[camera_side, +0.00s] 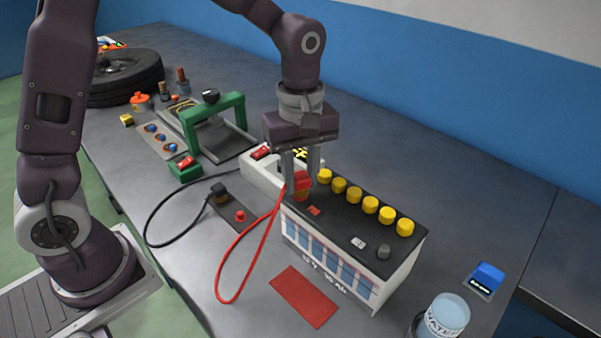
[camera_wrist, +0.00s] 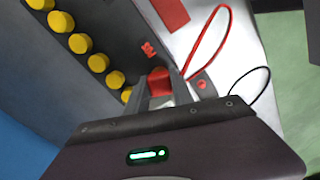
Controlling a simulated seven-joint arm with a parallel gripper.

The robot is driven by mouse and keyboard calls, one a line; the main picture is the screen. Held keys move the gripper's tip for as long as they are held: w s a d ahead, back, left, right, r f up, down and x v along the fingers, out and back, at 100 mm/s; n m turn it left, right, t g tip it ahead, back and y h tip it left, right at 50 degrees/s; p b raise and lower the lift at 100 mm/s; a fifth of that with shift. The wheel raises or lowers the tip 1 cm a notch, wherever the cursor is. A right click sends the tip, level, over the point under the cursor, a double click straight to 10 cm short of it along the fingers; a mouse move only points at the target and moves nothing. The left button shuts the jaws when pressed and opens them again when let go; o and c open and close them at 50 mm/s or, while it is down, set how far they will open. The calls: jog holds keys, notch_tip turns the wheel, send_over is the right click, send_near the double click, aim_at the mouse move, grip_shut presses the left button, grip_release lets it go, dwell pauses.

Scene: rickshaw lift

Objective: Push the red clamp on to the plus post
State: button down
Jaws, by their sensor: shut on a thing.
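The red clamp (camera_side: 303,180) is between the fingers of my gripper (camera_side: 302,174), which is shut on it. The clamp also shows in the wrist view (camera_wrist: 158,84), between the two fingers. It is at the left end of the black top of the battery (camera_side: 350,222), beside a red plus mark (camera_side: 314,210). A small orange-brown part shows just under the clamp. The plus post itself is mostly hidden, so I cannot tell how far the clamp is on it. A red cable (camera_side: 252,245) loops from the clamp down to the table.
Several yellow caps (camera_side: 371,204) line the battery's far side, with a grey post (camera_side: 384,251) at its right end. A red mat (camera_side: 304,297) lies in front. A dark plate (camera_side: 232,208) with a black cable is at left. A bottle (camera_side: 446,317) stands front right.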

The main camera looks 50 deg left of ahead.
jog(key=shift+f, duration=0.4)
jog(key=c, duration=1)
grip_release()
jog(key=shift+o, duration=0.2)
jog(key=shift+o, duration=1)
jog(key=shift+r, duration=3.55)
